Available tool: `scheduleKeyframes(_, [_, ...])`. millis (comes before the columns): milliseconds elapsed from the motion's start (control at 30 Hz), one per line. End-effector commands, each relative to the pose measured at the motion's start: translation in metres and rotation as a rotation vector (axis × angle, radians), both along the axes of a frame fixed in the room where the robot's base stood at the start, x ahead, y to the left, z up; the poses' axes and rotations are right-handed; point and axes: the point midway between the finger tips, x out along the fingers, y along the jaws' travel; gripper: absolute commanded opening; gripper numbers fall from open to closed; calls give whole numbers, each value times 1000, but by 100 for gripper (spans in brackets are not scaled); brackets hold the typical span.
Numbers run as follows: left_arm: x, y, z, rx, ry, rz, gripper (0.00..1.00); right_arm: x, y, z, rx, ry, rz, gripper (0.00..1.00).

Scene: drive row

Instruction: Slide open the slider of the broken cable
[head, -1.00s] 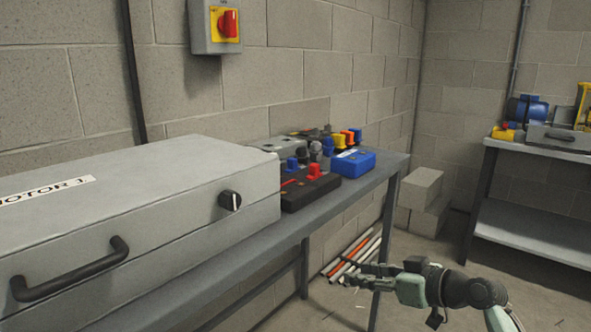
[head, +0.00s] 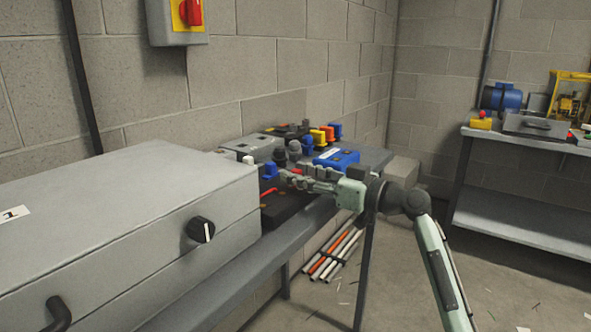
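My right gripper (head: 288,178) reaches in from the right over the bench, its fingers pointing left above the black box (head: 284,210). Its fingers cover part of that box, and I cannot tell whether they are apart or touch anything. A blue block (head: 271,169) shows just left of the fingertips. The red block seen on the black box earlier is now hidden behind the gripper. A red strip (head: 268,192) shows on the box's left part. I cannot tell which part is the broken cable's slider. My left gripper is not in view.
The big grey motor case (head: 120,215) fills the left of the bench. A blue box (head: 337,159), a grey box (head: 252,148) and several coloured plugs (head: 318,136) stand behind the gripper. A second bench (head: 530,205) stands at right; the floor before it is mostly clear.

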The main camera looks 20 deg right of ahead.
Motion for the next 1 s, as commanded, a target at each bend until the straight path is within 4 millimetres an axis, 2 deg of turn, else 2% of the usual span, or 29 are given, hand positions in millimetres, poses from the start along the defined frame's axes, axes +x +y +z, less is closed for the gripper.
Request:
scheduleKeyframes(133, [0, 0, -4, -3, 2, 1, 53, 8, 7, 0, 1, 1, 0, 38])
scheduleKeyframes(400, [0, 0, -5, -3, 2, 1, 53, 9, 8, 0, -1, -1, 0, 38])
scheduleKeyframes(700, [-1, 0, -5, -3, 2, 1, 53, 9, 7, 0, 0, 0, 0, 1])
scheduleKeyframes(1000, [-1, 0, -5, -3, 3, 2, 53, 9, 7, 0, -1, 1, 0, 0])
